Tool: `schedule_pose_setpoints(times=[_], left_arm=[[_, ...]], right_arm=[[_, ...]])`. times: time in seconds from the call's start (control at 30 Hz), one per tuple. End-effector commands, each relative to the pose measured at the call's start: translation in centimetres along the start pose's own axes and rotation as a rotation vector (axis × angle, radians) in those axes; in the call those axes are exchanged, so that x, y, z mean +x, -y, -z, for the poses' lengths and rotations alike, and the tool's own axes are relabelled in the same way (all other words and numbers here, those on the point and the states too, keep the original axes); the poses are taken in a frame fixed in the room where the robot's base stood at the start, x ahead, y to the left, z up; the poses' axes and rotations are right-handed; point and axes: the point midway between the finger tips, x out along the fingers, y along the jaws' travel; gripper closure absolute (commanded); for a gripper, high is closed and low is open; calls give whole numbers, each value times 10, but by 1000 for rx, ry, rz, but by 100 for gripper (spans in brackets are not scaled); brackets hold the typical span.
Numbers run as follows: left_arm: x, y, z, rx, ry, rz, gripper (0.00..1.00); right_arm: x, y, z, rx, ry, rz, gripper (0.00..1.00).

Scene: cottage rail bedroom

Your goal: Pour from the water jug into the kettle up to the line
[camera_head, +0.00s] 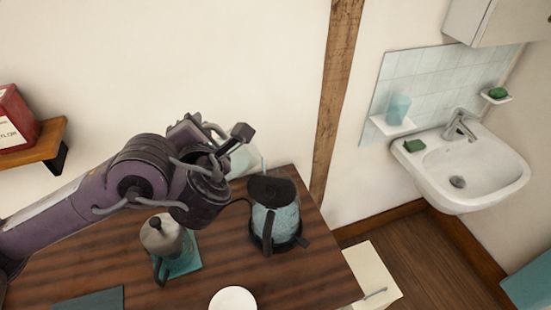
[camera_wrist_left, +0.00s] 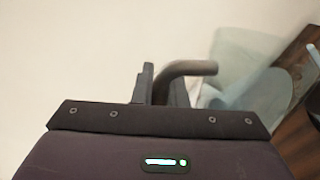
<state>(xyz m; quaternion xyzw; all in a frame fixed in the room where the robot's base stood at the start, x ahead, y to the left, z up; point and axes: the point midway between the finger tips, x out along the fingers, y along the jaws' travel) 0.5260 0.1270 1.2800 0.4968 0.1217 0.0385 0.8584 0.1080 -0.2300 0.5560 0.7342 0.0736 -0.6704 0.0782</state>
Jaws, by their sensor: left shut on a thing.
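The kettle (camera_head: 282,222) stands upright on its dark base on the wooden table, with a dark top and handle and a bluish see-through body. Its fill line and water level cannot be made out. My left gripper (camera_head: 222,150) is above the table, up and left of the kettle in the head view, shut on the water jug. The pale, see-through jug (camera_head: 244,160) is mostly hidden behind the gripper. In the left wrist view the jug's grey handle (camera_wrist_left: 190,68) is at the jaws, and its glassy body (camera_wrist_left: 240,75) is beyond. My right gripper is not in view.
A grey pot (camera_head: 160,236) stands on a teal mat (camera_head: 186,265), left of the kettle. A white round dish or cup (camera_head: 232,299) is at the front. The wooden table (camera_head: 215,262) is bare between them. A wooden post (camera_head: 337,90) and sink (camera_head: 480,170) are to the right.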

Motion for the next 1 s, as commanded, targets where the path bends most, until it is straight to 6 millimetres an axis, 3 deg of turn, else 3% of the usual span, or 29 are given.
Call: schedule_pose_setpoints(times=[1.0], left_arm=[[0,-3,-6,36,-6,-3,100]], right_arm=[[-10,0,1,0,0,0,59]])
